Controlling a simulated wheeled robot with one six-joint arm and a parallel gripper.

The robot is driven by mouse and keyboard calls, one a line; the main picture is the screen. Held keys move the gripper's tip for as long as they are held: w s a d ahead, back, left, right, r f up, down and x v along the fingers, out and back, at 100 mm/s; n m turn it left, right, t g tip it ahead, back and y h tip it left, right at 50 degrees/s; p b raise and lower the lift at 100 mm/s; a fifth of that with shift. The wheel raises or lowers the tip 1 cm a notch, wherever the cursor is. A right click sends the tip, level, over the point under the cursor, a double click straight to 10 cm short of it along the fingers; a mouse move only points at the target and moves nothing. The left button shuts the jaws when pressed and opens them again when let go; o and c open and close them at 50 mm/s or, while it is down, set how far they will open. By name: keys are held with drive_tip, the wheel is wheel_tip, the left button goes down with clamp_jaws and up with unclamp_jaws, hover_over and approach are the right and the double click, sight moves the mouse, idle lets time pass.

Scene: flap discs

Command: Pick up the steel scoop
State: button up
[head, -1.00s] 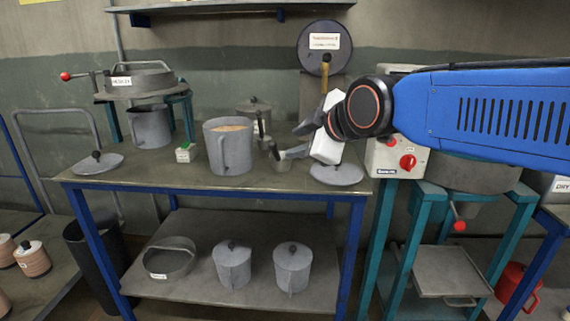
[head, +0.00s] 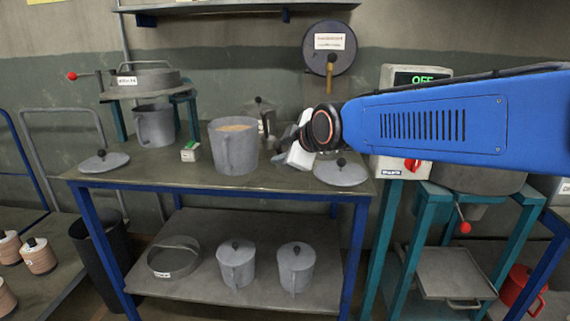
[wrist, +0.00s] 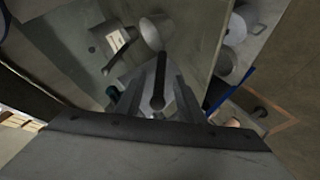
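The steel scoop is mostly hidden behind my gripper in the head view. In the wrist view a grey metal cup, seemingly the scoop (wrist: 155,33), lies beyond the fingertips. A dark rounded handle (wrist: 158,92) runs back from it between the two grey fingers. My gripper (head: 287,150) is low over the right part of the bench, right of the large grey jug; in the wrist view the fingers (wrist: 158,78) flank the handle closely. Whether they touch it cannot be told.
The grey jug (head: 233,153) stands on the bench (head: 185,176) left of my gripper. A control box (head: 400,168) is at the right.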

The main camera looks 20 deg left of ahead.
drive_tip(key=shift+x, duration=1.1)
clamp_jaws()
drive_tip(key=shift+r, duration=0.15)
wheel_tip(320, 180, up, 10)
drive_tip(key=shift+f, duration=0.1)
